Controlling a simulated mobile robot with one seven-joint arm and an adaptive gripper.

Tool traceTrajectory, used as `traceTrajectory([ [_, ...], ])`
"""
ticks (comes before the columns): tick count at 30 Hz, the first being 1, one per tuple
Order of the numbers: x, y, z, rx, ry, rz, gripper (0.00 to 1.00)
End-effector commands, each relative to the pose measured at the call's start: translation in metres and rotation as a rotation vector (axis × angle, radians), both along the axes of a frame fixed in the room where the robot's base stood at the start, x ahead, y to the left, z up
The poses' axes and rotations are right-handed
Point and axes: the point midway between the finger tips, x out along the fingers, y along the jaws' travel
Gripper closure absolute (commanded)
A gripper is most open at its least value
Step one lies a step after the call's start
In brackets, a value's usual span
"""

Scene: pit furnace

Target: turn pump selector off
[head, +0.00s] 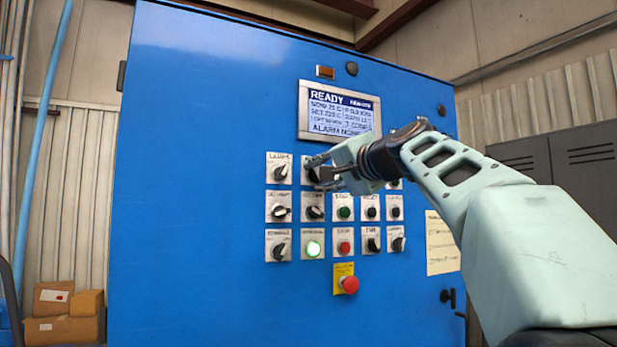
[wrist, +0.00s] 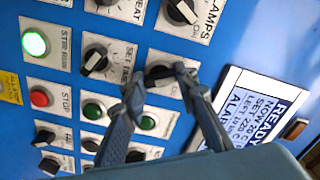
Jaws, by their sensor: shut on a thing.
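A selector (wrist: 158,77) with a dark knob sits in the top row of the blue panel, second from the left. My gripper (wrist: 157,84) is shut on it, with one finger on each side of the knob. In the head view my gripper (head: 322,172) covers most of this selector's white plate, and its label cannot be read, so I cannot confirm from it that this is the pump selector. The knob's exact angle is partly hidden by the fingers.
The lamps selector (head: 280,172) is just left of my gripper. Several selectors and buttons fill the rows below, with a lit green button (head: 313,247) and red stop button (head: 344,247). The display (head: 340,110) reads READY. A red emergency button (head: 349,285) is lower down.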

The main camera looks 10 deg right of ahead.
Motion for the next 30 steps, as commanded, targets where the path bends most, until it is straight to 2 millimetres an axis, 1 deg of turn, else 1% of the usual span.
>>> traceTrajectory([
  [8,-0.0001,0.0000,0.0008,-0.003,-0.003,0.000,0.97],
  [9,-0.0001,0.0000,0.0009,-0.003,-0.003,0.000,0.72],
  [14,-0.0001,0.0000,0.0007,-0.002,-0.002,0.000,0.55],
  [26,0.0000,0.0000,0.0004,0.003,0.001,0.000,0.55],
  [30,0.0000,0.0002,0.0018,0.056,0.021,0.000,0.55],
])
